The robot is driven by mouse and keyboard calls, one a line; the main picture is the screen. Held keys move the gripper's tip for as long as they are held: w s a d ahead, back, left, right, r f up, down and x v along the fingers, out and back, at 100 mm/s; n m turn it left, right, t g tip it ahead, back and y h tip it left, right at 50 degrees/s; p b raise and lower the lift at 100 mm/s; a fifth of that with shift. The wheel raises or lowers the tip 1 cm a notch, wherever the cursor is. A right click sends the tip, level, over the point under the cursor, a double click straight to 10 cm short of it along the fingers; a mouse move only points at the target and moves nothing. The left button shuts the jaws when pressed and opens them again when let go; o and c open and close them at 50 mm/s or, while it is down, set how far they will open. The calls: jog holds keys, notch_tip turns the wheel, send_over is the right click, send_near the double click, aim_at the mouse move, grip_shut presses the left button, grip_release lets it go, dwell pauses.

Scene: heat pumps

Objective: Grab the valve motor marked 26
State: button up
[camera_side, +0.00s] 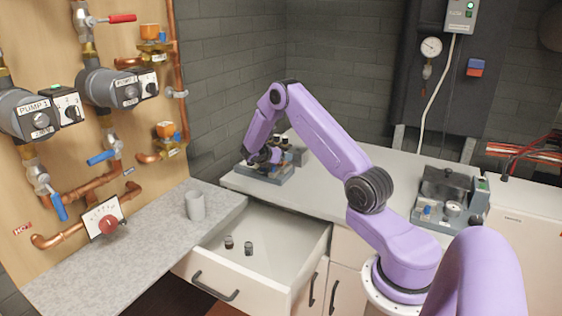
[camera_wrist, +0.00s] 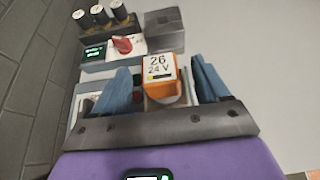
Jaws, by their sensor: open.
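The valve motor marked 26 (camera_wrist: 160,75) is a small orange block with a white top reading "26 24 V". It shows in the wrist view between the two blue fingers of my gripper (camera_wrist: 162,88). The fingers are apart, with a gap visible on each side of the motor. In the side view my gripper (camera_side: 262,157) is low over a grey device (camera_side: 268,172) on the far counter. The motor is not clearly visible there, as my wrist covers it. In the wrist view the motor is at the near part of that device.
The device carries a red knob (camera_wrist: 122,44), a small green display (camera_wrist: 94,52) and several dark cylinders (camera_wrist: 99,14). A drawer (camera_side: 260,262) stands open in front, holding two small dark items. A grey cup (camera_side: 195,205) is on the left counter. A second device (camera_side: 446,200) stands right.

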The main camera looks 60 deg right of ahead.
jog(key=shift+x, duration=1.25)
jog(key=shift+f, duration=0.1)
jog(key=c, duration=1.2)
